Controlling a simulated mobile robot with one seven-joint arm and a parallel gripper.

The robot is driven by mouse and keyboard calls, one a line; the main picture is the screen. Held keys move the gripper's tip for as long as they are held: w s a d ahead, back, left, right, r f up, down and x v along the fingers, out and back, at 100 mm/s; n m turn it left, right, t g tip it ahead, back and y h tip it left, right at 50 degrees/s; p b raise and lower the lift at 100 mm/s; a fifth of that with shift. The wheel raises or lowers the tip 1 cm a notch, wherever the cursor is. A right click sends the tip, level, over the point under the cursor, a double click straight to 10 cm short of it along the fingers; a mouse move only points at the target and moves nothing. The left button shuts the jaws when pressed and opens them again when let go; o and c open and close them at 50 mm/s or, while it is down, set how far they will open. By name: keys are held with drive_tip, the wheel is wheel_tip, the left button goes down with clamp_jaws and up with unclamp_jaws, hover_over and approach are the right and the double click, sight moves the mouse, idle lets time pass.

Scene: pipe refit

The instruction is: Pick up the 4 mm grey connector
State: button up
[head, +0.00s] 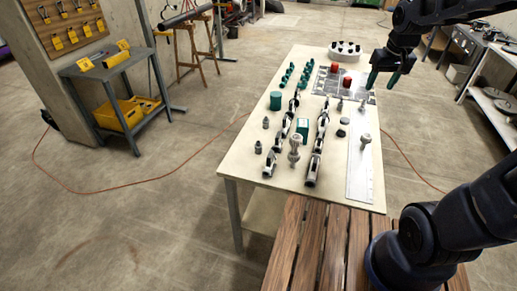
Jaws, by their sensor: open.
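Several small grey fittings stand upright on the pale table (245,150). One grey fitting (258,148) and another (266,123) are near the left edge. A taller one (295,146) is among the black-and-grey pipe parts. Another fitting (364,139) stands on the pale strip at the right. Sizes are too small to read, so I cannot tell which is the 4 mm connector. My gripper (384,78), with green fingers, is open and empty. It hangs at the table's far right side, apart from these fittings.
Green parts (276,100), two red cylinders (334,69) and a white round holder (345,50) are on the table. A dark mat (330,84) lies near its far end. A slatted wooden surface (310,235) adjoins the front. Shelving (490,70) stands right.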

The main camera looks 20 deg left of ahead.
drive_tip(key=w+a+f+n, duration=0.2)
drive_tip(key=w+a+f, duration=0.15)
drive_tip(key=a, duration=0.45)
drive_tip(key=n+g, duration=0.3)
drive_tip(key=n, duration=0.2)
approach(258, 145)
drive_tip(key=shift+w+f+h, duration=0.3)
drive_tip(key=shift+f+h, duration=0.1)
wheel_tip(258, 145, down, 5)
drive_tip(key=shift+r, duration=0.1)
drive_tip(key=shift+a+f, duration=0.2)
drive_tip(key=shift+f, duration=1.15)
drive_tip(key=shift+a+f, duration=0.2)
drive_tip(key=shift+f, duration=1.2)
drive_tip(key=c, duration=1)
drive_tip(key=shift+r, duration=0.1)
